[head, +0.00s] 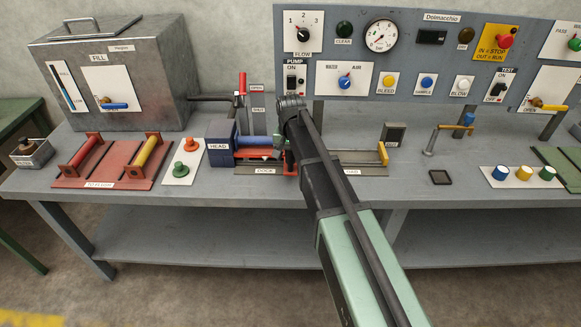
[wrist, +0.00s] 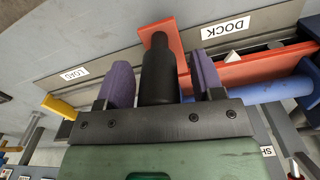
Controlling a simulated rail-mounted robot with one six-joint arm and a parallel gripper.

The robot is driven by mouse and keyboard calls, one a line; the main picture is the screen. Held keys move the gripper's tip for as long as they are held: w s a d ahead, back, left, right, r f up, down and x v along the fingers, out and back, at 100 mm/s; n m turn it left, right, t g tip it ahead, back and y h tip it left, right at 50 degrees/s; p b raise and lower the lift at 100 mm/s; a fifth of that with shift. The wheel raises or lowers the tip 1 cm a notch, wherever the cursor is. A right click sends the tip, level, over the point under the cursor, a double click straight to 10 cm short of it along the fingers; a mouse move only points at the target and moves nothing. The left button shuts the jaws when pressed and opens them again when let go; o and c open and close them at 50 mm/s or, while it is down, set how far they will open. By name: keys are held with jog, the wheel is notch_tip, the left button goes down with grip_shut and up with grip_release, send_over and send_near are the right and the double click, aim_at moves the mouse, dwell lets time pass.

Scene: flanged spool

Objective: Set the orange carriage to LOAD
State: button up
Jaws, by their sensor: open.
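The orange carriage (head: 258,153) sits on its rail at the DOCK end, against the dark blue HEAD block. It also shows in the wrist view (wrist: 240,74), with a white pointer (wrist: 232,55) beside the DOCK label (wrist: 226,27). A black cylindrical handle (wrist: 158,70) stands at the carriage's orange end plate. My gripper (wrist: 160,62) is open, its purple pads on either side of the handle with gaps showing. The LOAD label (wrist: 69,75) is at the rail's other end, right in the head view (head: 351,172). My arm hides part of the carriage in the head view.
A blue rod (wrist: 272,91) lies alongside the carriage, from the HEAD block (head: 220,143). A yellow end post (head: 383,153) stands at the LOAD end. Green and orange knobs (head: 191,145) stand left. The rail between carriage and yellow post looks clear where visible.

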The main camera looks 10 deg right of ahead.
grip_shut()
dwell(0.4)
jog(key=shift+d, duration=0.15)
